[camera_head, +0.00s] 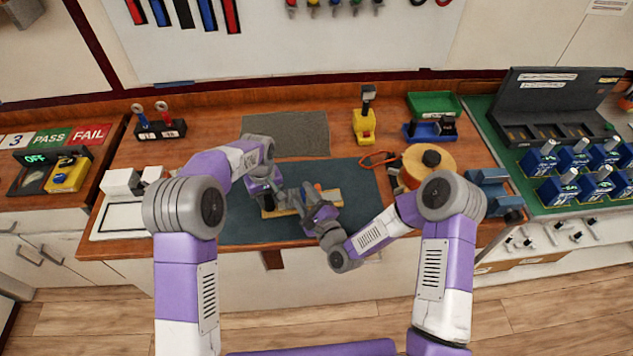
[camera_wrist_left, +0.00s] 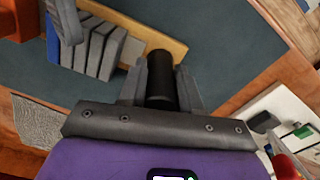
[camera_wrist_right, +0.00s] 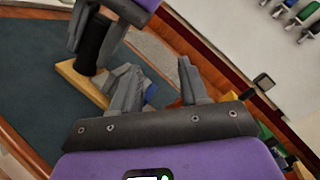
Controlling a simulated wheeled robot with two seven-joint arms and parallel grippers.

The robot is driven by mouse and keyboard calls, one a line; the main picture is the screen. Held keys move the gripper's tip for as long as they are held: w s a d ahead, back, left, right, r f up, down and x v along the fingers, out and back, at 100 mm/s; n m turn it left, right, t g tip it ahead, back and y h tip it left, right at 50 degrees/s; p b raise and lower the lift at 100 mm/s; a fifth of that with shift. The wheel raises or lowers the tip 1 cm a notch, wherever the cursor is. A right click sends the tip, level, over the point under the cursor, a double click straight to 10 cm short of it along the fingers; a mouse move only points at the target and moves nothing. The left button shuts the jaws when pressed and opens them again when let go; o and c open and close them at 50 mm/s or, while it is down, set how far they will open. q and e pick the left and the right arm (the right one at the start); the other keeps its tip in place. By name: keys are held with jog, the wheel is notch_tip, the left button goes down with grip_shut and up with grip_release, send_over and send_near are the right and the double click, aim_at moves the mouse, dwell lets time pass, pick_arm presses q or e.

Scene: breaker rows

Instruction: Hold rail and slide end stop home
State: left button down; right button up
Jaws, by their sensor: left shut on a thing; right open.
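A light wooden board (camera_head: 329,198) lies on the dark mat with a row of grey blocks (camera_wrist_left: 98,45) on it. The row also shows in the right wrist view (camera_wrist_right: 124,82). A blue piece (camera_wrist_left: 52,42) sits at the end of the row; I cannot tell for sure whether it is the end stop. My left gripper (camera_wrist_left: 161,65) is shut on an upright black cylindrical grip (camera_wrist_left: 160,85) at the board's other end. My right gripper (camera_wrist_right: 158,72) is open beside the blue end of the row, a finger on either side of it in the picture. The rail itself is mostly hidden.
The dark mat (camera_head: 350,220) is clear around the board. An orange-rimmed item (camera_head: 378,158) and an orange spool (camera_head: 430,160) lie to the right. A yellow tool (camera_head: 365,125) stands behind. A white tray (camera_head: 120,220) is at the left.

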jog(key=s+d+m+h, duration=0.1)
jog(key=s+m+h, duration=0.1)
jog(key=m, duration=0.2)
jog(key=s+d+f+m+t+h, duration=0.1)
jog(key=d+m+h, duration=0.1)
jog(key=m, duration=0.2)
jog(key=s+d+f+m+h, duration=0.1)
jog(key=s+m, duration=0.1)
jog(key=m, duration=0.2)
jog(key=shift+s+d+m+t+h, duration=0.3)
jog(key=shift+d+m+h, duration=0.1)
jog(key=shift+w, duration=0.15)
jog(key=w, duration=0.7)
jog(key=w+a, duration=0.1)
jog(key=w, duration=0.3)
jog(key=shift+w, duration=0.25)
grip_shut()
